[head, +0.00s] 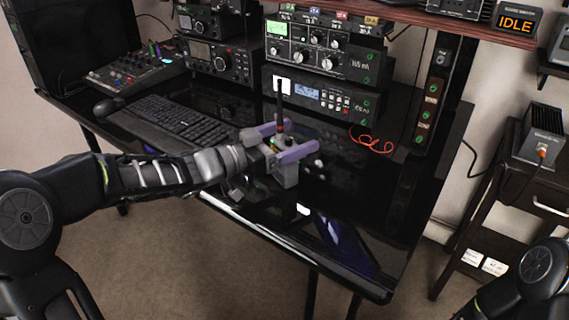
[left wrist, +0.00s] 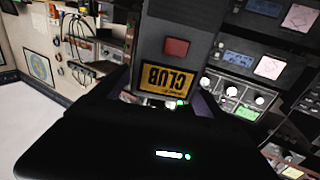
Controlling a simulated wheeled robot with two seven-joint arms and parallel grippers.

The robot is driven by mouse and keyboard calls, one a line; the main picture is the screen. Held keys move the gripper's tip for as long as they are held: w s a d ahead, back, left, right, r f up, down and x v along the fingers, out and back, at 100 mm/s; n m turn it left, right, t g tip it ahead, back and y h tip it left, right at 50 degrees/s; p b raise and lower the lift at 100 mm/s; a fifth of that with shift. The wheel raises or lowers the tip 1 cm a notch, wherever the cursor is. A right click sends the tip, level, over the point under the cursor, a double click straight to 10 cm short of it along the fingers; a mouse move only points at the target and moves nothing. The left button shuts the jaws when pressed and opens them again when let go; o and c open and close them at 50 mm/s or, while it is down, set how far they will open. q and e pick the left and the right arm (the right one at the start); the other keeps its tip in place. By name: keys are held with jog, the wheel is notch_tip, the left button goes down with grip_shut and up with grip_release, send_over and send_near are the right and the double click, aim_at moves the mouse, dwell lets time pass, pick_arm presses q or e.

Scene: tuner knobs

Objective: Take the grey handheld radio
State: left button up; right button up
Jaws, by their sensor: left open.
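The grey handheld radio (head: 288,175) stands near the middle of the black desk in the head view, with its dark antenna pointing up. My left gripper (head: 302,136) has its purple fingers on either side of the radio's upper part. The gripper is open, and I cannot tell whether either finger touches the radio. In the left wrist view the radio (left wrist: 177,48) is close, with a red square and a yellow CLUB label between the fingers. My right gripper is out of view.
A keyboard (head: 170,122) and mouse (head: 108,106) lie left on the glossy desk (head: 345,205). Stacked radio units (head: 325,55) stand behind, with a coiled red cable (head: 372,142) in front. A dark side cabinet (head: 525,185) stands at the right.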

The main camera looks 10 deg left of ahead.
pick_arm(q)
jog(key=shift+w+d, duration=0.3)
jog(key=shift+c, duration=0.5)
grip_shut()
dwell(0.6)
jog(key=shift+r, duration=0.1)
